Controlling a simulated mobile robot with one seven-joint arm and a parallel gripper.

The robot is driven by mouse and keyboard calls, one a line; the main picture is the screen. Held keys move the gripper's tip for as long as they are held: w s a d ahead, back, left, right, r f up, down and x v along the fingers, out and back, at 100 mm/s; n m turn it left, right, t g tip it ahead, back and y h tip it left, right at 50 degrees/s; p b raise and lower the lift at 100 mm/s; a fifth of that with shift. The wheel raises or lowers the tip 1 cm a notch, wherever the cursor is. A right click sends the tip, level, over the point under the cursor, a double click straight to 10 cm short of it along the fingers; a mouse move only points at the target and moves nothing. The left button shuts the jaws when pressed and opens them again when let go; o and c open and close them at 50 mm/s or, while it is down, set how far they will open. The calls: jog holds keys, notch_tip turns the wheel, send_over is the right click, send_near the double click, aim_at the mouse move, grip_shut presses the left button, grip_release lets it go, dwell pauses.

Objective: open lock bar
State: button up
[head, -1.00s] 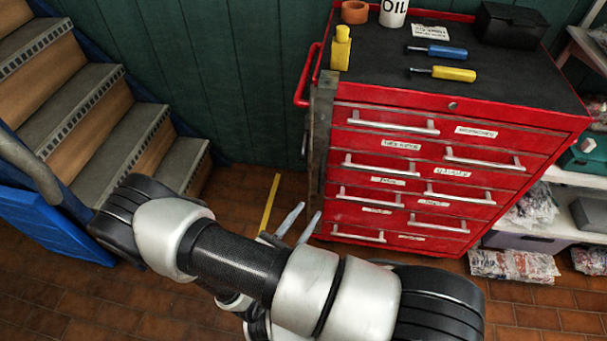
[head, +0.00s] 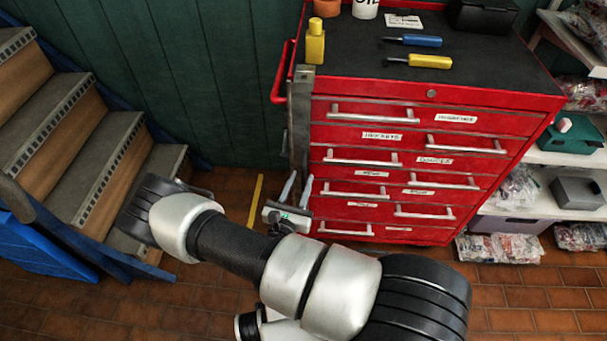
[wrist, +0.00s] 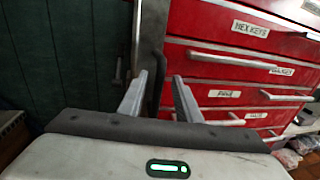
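The lock bar (head: 299,120) is a worn grey upright metal bar along the left front edge of the red tool cabinet (head: 400,87). In the wrist view the bar (wrist: 151,45) runs down from the top, and its lower part shows in the gap between my fingers. A small dark handle-like part (wrist: 118,72) sticks out to its left. My gripper (head: 297,186) is open, its two pale fingers pointing up at the bar's lower end. In the wrist view the fingers (wrist: 160,82) look empty; I cannot tell how far they are from the bar. The bar's bottom is partly hidden.
Drawers with silver handles (head: 375,115) fill the cabinet front. A red side handle (head: 280,75) sticks out at its left. Stairs (head: 60,150) stand left, shelves right. Tiled floor is open in front.

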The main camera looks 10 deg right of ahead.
aim_at(303, 176)
jog(key=shift+x, duration=1.65)
grip_shut()
